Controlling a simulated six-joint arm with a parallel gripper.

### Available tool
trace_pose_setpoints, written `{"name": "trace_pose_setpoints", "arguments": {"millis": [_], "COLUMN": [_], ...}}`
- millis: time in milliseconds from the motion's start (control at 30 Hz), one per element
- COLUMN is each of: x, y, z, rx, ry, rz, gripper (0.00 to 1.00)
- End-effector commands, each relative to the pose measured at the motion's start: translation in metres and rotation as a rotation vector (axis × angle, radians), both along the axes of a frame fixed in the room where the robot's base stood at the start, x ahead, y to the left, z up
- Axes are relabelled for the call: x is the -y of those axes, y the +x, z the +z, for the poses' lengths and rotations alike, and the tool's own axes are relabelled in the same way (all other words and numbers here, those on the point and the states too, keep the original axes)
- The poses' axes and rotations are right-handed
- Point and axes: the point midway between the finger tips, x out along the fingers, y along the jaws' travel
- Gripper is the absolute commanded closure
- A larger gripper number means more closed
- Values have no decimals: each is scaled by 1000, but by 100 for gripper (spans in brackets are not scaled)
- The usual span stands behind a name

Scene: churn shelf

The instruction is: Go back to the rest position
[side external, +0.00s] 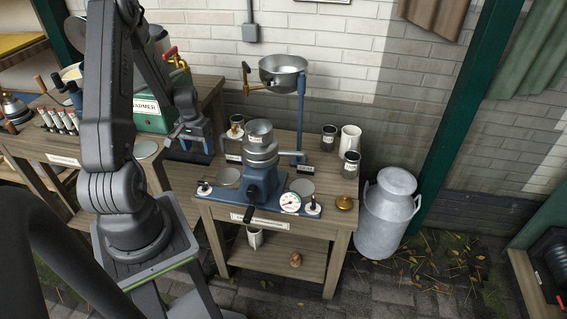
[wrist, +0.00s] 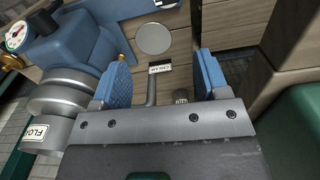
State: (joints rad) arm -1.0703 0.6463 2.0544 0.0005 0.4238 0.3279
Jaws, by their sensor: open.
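My gripper (wrist: 161,82) is open in the wrist view, with its two blue fingers apart and nothing between them. In the side external view my gripper (side external: 190,150) points down at the left edge of the wooden bench (side external: 287,250), left of the blue machine (side external: 262,180). In the wrist view the machine's metal bowls (wrist: 62,98) are to the left of the fingers. A label plate (wrist: 160,69) and a round grey disc (wrist: 154,38) lie beyond the fingertips.
A metal bowl (side external: 283,70) stands on a blue post. Dark cups and a white jug (side external: 350,139) stand at the bench's right back. A milk can (side external: 388,213) stands on the floor. A green warmer box (side external: 152,116) and several small tubes (side external: 58,121) are on the left table.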

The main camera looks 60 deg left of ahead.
Motion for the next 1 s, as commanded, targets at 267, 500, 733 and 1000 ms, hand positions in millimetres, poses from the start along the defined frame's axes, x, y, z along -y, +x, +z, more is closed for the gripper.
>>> {"name": "trace_pose_setpoints", "arguments": {"millis": [267,500,733,1000], "x": [87,196,292,351], "y": [69,80,43,-11], "z": [114,200,256,281], "rx": [86,197,323,436], "ry": [103,164,186,177], "rz": [-204,-392,-566,-706], "gripper": [32,32,32,32]}}
